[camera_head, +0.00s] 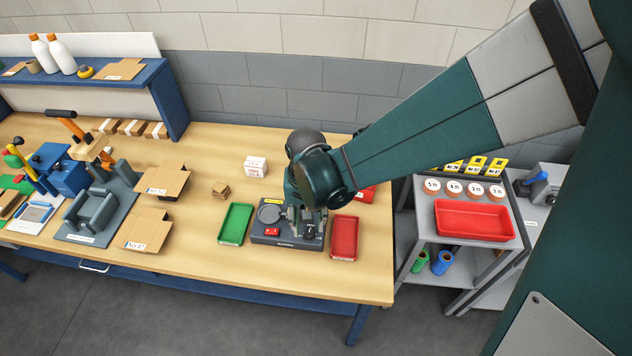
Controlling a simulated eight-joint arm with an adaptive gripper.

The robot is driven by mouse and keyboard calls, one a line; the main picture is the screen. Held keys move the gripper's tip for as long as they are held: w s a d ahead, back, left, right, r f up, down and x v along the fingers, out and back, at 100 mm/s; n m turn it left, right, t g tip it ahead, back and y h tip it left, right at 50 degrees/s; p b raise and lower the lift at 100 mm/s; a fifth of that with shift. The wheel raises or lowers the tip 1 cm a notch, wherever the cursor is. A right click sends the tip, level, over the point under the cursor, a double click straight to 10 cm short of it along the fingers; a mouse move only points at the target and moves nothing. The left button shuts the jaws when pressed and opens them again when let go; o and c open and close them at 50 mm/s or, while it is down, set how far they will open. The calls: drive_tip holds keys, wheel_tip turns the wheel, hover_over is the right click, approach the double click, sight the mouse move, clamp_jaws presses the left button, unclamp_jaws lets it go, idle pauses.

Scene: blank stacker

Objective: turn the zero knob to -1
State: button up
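A dark grey device with a round plate, like a small scale (259,232), sits on the wooden bench between a green tray and a red tray. It has a red display or button (272,231) on its front part. My gripper (307,230) points down over the right half of the device, with its fingers close to a small dark knob-like part (309,236). I cannot tell whether the fingers touch the knob. The knob's marks and setting are too small to read. The finger gap is not clear at this size, and my arm hides the back right of the device.
The green tray (235,224) is left of the device and the red tray (344,238) is close on its right. A grey cart (466,243) stands right of the bench (200,262). The bench front is clear.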

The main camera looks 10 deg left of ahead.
sight(309, 232)
drive_tip(key=shift+f, duration=2.05)
drive_tip(key=shift+c, duration=0.5)
drive_tip(key=c, duration=0.8)
